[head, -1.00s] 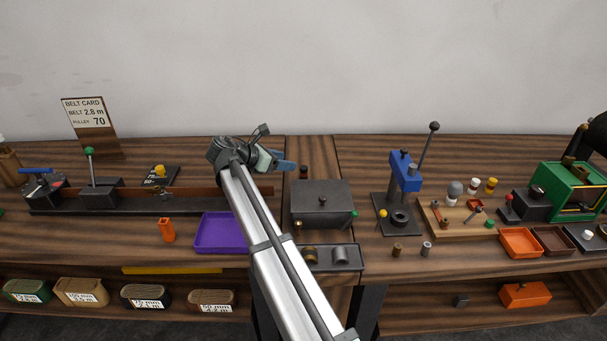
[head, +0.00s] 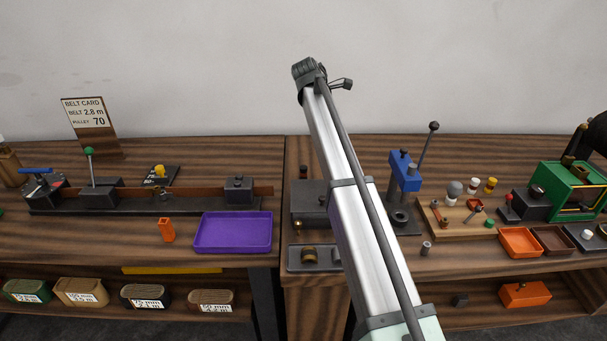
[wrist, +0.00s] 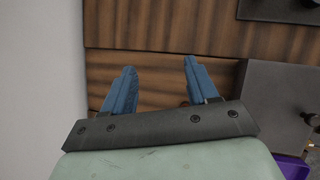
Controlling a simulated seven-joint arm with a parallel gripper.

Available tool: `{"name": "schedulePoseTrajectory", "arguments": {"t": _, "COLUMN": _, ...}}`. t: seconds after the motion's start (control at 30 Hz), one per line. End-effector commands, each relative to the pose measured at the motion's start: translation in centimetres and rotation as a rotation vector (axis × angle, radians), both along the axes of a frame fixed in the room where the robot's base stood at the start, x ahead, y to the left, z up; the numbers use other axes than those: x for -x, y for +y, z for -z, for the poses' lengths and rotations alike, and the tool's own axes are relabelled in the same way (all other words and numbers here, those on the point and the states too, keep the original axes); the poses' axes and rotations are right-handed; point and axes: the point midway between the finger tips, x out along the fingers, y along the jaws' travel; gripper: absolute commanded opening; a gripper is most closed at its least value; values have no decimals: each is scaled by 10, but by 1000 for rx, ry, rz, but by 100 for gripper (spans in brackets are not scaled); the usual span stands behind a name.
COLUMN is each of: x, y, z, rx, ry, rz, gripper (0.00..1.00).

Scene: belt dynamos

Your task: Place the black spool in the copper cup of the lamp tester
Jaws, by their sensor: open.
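My gripper (wrist: 160,64) is open in the wrist view, with two blue fingers and nothing between them. It hangs over bare wood at the back of the bench, beside a dark grey box (wrist: 284,100). In the head view the fingers are hidden behind my arm's end, which shows against the wall. I cannot single out the black spool for sure. A dark tray (head: 293,266) at the front holds a brass-coloured spool (head: 310,251), and my arm covers its right end. I cannot make out the lamp tester's copper cup with certainty.
A blue lever press (head: 405,172) stands right of my arm, with a small grey cylinder (head: 426,248) in front. A purple tray (head: 232,246) lies left. A green machine (head: 565,187) and orange tray (head: 520,254) are at the right. Bare wood shows along the back.

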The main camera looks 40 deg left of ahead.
Motion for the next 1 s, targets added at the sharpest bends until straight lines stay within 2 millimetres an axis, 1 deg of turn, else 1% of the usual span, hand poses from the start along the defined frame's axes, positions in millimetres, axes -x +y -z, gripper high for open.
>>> {"name": "schedulePoseTrajectory", "arguments": {"t": 0.03, "x": 8, "y": 16, "z": 0, "rx": -36, "ry": 73, "rz": 1, "gripper": 58}}
{"name": "schedulePoseTrajectory", "arguments": {"t": 0.1, "x": 23, "y": 30, "z": 4, "rx": -79, "ry": 178, "rz": 5, "gripper": 58}}
{"name": "schedulePoseTrajectory", "arguments": {"t": 0.2, "x": 45, "y": 43, "z": 10, "rx": -122, "ry": 309, "rz": 13, "gripper": 58}}
{"name": "schedulePoseTrajectory", "arguments": {"t": 0.3, "x": 64, "y": 50, "z": 12, "rx": -148, "ry": 412, "rz": 23, "gripper": 58}}
{"name": "schedulePoseTrajectory", "arguments": {"t": 0.43, "x": 81, "y": 50, "z": 13, "rx": -157, "ry": 495, "rz": 48, "gripper": 58}}
{"name": "schedulePoseTrajectory", "arguments": {"t": 0.57, "x": 83, "y": 47, "z": 16, "rx": -149, "ry": 503, "rz": 86, "gripper": 58}}
{"name": "schedulePoseTrajectory", "arguments": {"t": 0.67, "x": 83, "y": 46, "z": 23, "rx": -150, "ry": 502, "rz": 89, "gripper": 58}}
{"name": "schedulePoseTrajectory", "arguments": {"t": 0.77, "x": 84, "y": 46, "z": 34, "rx": -150, "ry": 502, "rz": 89, "gripper": 58}}
{"name": "schedulePoseTrajectory", "arguments": {"t": 1.0, "x": 84, "y": 46, "z": 75, "rx": -149, "ry": 501, "rz": 88, "gripper": 58}}
